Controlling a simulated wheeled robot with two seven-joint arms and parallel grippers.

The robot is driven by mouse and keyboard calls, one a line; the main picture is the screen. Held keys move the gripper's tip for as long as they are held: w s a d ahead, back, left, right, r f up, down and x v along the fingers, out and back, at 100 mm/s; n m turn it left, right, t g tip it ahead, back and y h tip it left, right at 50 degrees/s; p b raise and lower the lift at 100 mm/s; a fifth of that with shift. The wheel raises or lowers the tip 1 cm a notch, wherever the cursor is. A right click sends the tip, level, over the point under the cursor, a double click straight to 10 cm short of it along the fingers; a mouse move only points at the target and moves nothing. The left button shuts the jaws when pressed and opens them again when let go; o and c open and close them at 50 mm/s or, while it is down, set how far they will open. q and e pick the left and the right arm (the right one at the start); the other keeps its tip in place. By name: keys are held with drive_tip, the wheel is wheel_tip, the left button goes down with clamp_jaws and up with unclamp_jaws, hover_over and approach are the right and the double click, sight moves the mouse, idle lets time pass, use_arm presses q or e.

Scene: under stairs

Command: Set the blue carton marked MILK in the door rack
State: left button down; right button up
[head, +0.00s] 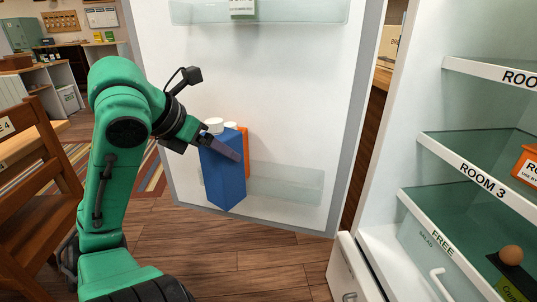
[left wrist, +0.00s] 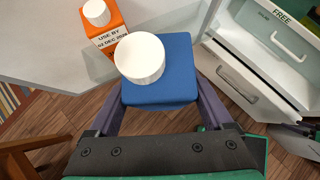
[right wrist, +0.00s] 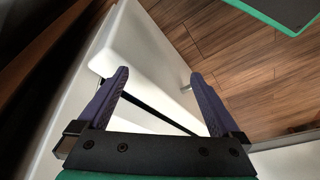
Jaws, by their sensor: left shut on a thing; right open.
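The blue carton (head: 223,178) with a white cap stands upright at the left part of the clear door rack (head: 292,186) low on the open fridge door. No MILK marking shows on the sides in view. My left gripper (head: 222,147) is shut on the carton, with a finger on either side, as the left wrist view also shows with the blue top (left wrist: 165,92). I cannot tell whether the carton's base is inside the rack or just in front of it. My right gripper (right wrist: 160,76) is open and empty beside a white panel, away from the carton.
An orange carton (head: 244,148) with a white cap stands right behind the blue one; its USE BY label shows in the left wrist view. The rack's right part looks empty. Fridge shelves (head: 470,165) are at right, a wooden chair (head: 30,190) at left.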

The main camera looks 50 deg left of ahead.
use_arm(q)
drive_tip(key=shift+w+a+r+p, duration=0.1)
drive_tip(key=shift+w+r+p, duration=0.1)
drive_tip(key=shift+w+p, duration=0.3)
drive_tip(key=shift+w+r+p, duration=0.15)
drive_tip(key=shift+w+p, duration=0.05)
drive_tip(key=shift+w, duration=0.5)
drive_tip(key=w+a, duration=0.3)
drive_tip(key=w, duration=1.1)
wheel_tip(320, 180, down, 8)
drive_tip(key=b, duration=0.2)
drive_tip(key=shift+w+r+b, duration=0.15)
drive_tip(key=shift+r+b, duration=0.1)
drive_tip(key=shift+b, duration=0.15)
unclamp_jaws()
drive_tip(key=shift+d, duration=0.1)
drive_tip(key=p+v, duration=0.2)
drive_tip(key=v, duration=1)
drive_tip(key=shift+p, duration=0.35)
use_arm(e)
drive_tip(key=shift+s+d+r+g+h, duration=0.1)
drive_tip(key=shift+s+d+g+h, duration=0.25)
drive_tip(key=shift+d, duration=0.3)
drive_tip(key=shift+s+d+g+h, duration=0.15)
drive_tip(key=shift+s+d+g, duration=0.25)
drive_tip(key=shift+d, duration=0.2)
